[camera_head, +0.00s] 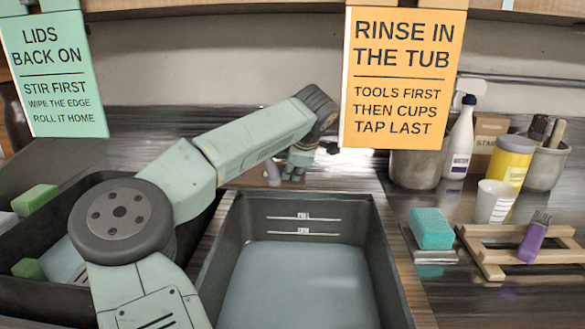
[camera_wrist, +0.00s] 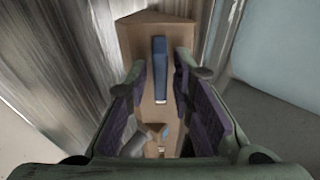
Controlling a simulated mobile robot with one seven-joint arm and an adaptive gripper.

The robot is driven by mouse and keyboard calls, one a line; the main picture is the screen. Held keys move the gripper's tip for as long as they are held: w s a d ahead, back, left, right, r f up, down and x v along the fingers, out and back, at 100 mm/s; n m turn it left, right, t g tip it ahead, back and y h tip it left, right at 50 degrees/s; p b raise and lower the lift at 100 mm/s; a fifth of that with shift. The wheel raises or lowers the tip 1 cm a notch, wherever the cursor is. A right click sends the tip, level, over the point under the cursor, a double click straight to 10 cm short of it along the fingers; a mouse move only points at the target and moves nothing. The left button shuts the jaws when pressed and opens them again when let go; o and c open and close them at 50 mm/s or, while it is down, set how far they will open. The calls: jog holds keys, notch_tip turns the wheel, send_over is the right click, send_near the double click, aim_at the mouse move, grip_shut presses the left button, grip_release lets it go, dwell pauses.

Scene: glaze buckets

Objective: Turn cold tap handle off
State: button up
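The cold tap handle (camera_wrist: 160,65), a blue bar, shows in the wrist view on a tan block (camera_wrist: 128,42). It points along the view, between my fingertips. My gripper (camera_wrist: 161,75) is open, with a purple-padded finger on each side of the handle and a visible gap to each. I cannot tell the depth between fingertips and handle. In the head view my gripper (camera_head: 298,172) is behind the tub, beside a grey curved spout (camera_head: 272,172). The blue handle cannot be made out there.
A dark tub (camera_head: 382,270) of bluish water stands in front of the tap. A dark bin (camera_head: 20,293) with green-topped things is at left. An orange sign (camera_head: 402,85) hangs close to my wrist. Cups, a spray bottle (camera_head: 461,140) and a wooden rack (camera_head: 490,262) stand right.

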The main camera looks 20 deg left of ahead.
aim_at(293, 171)
jog(key=shift+o, duration=0.6)
notch_tip(293, 171, up, 10)
jog(key=shift+o, duration=0.4)
